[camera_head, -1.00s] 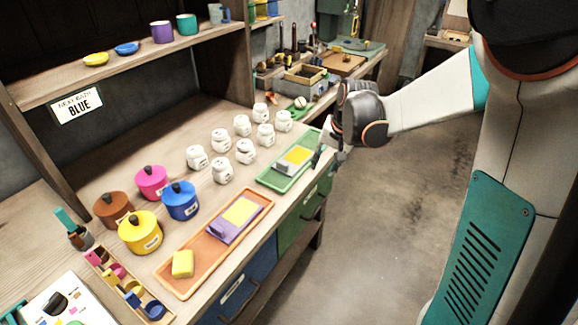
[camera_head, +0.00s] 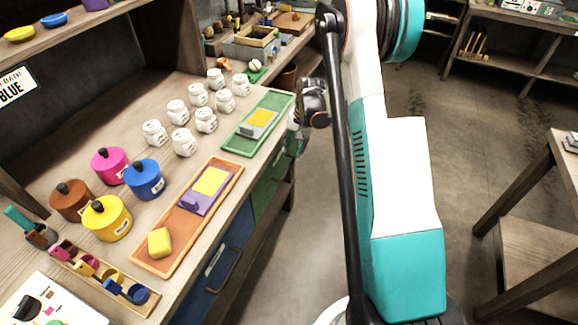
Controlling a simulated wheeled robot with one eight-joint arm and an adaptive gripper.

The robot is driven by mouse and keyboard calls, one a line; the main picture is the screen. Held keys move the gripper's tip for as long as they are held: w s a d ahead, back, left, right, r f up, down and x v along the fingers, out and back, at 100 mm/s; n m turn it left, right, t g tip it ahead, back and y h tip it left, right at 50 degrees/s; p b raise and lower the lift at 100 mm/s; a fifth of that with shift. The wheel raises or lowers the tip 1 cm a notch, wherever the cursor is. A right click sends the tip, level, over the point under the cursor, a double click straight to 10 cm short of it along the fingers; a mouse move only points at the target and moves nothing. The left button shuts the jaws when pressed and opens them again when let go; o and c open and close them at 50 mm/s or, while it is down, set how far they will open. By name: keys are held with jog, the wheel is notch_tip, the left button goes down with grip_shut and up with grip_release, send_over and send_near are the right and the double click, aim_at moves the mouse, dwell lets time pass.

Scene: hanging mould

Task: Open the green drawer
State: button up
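The green drawer (camera_head: 266,190) is in the front of the workbench, below the green tray and beyond the blue drawer. Its front looks flush with the bench. Its handle cannot be made out clearly. My gripper (camera_head: 298,137) is just off the bench's front edge, at the far end of the green drawer and beside the green tray. My wrist and arm partly cover it. The fingers are too small and hidden to show whether they are open, or whether they touch the drawer.
The blue drawer (camera_head: 228,250) with a dark handle is nearer. On the bench top are a green tray (camera_head: 240,146), an orange tray (camera_head: 158,266), several white jars and coloured pots. Floor is free right of my arm. A wooden table (camera_head: 545,190) stands at the right.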

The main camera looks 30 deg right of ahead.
aim_at(289, 167)
jog(key=f+b, duration=0.1)
jog(key=f, duration=0.2)
jog(key=w+f+b, duration=0.1)
jog(key=f, duration=0.2)
jog(key=a+f+b, duration=0.1)
jog(key=f, duration=0.3)
jog(key=shift+w+a, duration=0.1)
jog(key=shift+w, duration=0.2)
grip_shut()
